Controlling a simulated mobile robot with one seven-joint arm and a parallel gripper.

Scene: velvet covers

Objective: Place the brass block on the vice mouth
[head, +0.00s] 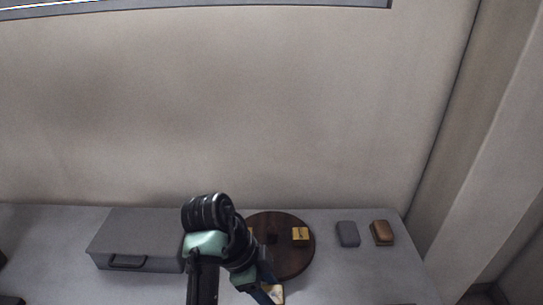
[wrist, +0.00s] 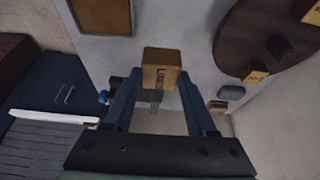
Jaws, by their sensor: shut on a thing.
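My gripper (wrist: 159,82) is shut on a brass-coloured block (wrist: 161,66) with dark lettering that I cannot read surely. The block sits between the two blue fingers, and a thin grey piece shows below it. In the head view, my gripper (head: 268,287) is low in front of the round board, with a brass-coloured block (head: 277,293) at its tip. I cannot make out a vice or its mouth in either view.
A round dark wooden board (head: 283,265) carries small brass-coloured pieces, one of them a labelled block (head: 300,233). A grey case (head: 140,232) with a handle stands left. A grey item (head: 347,233) and a brown item (head: 381,232) lie right. A wall closes the back.

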